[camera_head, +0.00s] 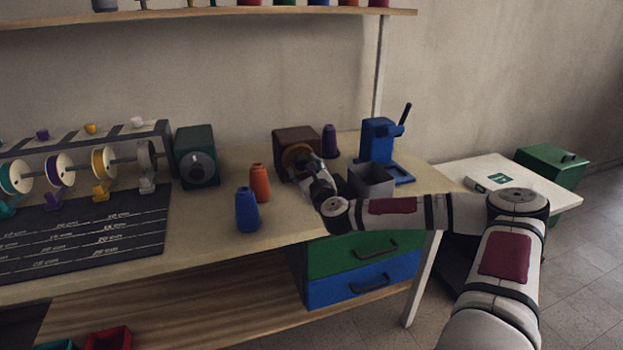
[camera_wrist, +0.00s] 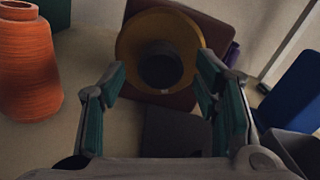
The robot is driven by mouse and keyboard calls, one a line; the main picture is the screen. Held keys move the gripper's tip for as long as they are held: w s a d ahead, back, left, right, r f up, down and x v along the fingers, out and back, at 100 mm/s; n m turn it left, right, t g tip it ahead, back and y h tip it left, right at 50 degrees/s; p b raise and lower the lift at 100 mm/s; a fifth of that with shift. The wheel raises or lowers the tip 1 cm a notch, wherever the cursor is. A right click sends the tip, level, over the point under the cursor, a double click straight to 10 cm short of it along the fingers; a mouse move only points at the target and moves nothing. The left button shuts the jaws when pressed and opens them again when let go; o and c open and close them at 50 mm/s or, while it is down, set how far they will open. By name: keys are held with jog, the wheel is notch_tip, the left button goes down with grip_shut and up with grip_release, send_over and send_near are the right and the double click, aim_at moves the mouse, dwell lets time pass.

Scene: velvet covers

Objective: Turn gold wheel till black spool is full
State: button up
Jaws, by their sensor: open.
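The gold wheel (camera_wrist: 130,45) is on the front of a dark brown box (camera_wrist: 205,30). A dark round hub (camera_wrist: 160,70) is at its centre. In the head view the wheel (camera_head: 292,153) is partly hidden by my gripper (camera_head: 312,168). In the wrist view my gripper (camera_wrist: 160,82) is open, one teal-padded finger each side of the hub. The pads overlap the wheel's lower edge; contact cannot be told. On the rack at left, the rightmost spool (camera_head: 146,155) looks dark grey; I cannot tell whether it is the black spool or how full it is.
An orange cone (camera_head: 260,183) and a blue cone (camera_head: 247,210) stand left of my gripper. A green box (camera_head: 196,150) with a dark wheel stands farther left. A grey bin (camera_head: 372,182) and blue press (camera_head: 380,142) are close on the right.

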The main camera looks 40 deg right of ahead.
jog(key=v, duration=1)
jog(key=shift+s, duration=0.3)
